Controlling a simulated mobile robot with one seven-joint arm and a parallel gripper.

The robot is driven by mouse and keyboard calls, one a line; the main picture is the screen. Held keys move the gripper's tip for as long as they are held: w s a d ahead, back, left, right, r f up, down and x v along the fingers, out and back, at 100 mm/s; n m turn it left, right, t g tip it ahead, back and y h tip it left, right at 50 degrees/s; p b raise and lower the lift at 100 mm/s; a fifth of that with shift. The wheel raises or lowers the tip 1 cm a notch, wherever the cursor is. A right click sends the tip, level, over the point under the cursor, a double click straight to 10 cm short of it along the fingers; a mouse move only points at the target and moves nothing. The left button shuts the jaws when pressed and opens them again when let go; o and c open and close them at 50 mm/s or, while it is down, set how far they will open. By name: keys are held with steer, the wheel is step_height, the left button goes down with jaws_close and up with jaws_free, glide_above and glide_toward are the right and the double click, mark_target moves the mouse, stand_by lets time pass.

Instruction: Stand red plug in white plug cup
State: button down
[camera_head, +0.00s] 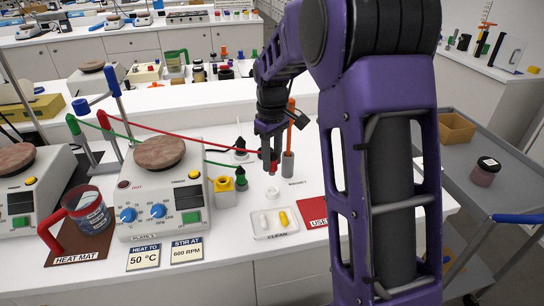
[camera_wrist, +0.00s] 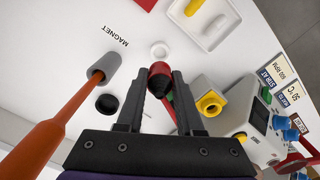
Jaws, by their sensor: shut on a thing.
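The red plug (camera_wrist: 160,70), with a dark body, is between the fingertips of my gripper (camera_wrist: 162,82), which is shut on it. In the head view the red plug (camera_head: 273,169) shows just below my gripper (camera_head: 269,150), above the white bench. A red cable (camera_head: 190,142) runs from the left toward the plug. The white plug cup (camera_wrist: 159,49) is a small white ring on the bench, just beyond the plug in the wrist view. In the head view the white plug cup (camera_head: 273,195) lies below the plug, apart from it.
A grey magnet holder (camera_wrist: 105,68) with an orange rod (camera_wrist: 60,122) stands close beside my gripper. A black cup (camera_wrist: 107,103) and a yellow piece (camera_wrist: 210,103) are nearby. A clean tray (camera_head: 254,233) lies in front. Hotplates (camera_head: 140,230) stand at the left.

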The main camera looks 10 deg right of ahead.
mark_target(272, 173)
steer(key=shift+f+b, duration=1.2)
steer(key=shift+f, duration=1.1)
steer(key=shift+f+b, duration=0.45)
steer(key=shift+f, duration=0.9)
steer(key=shift+c, duration=2.3)
jaws_free()
step_height(272, 173, up, 18)
steer(key=shift+f+p, duration=0.25)
steer(key=shift+p, duration=0.9)
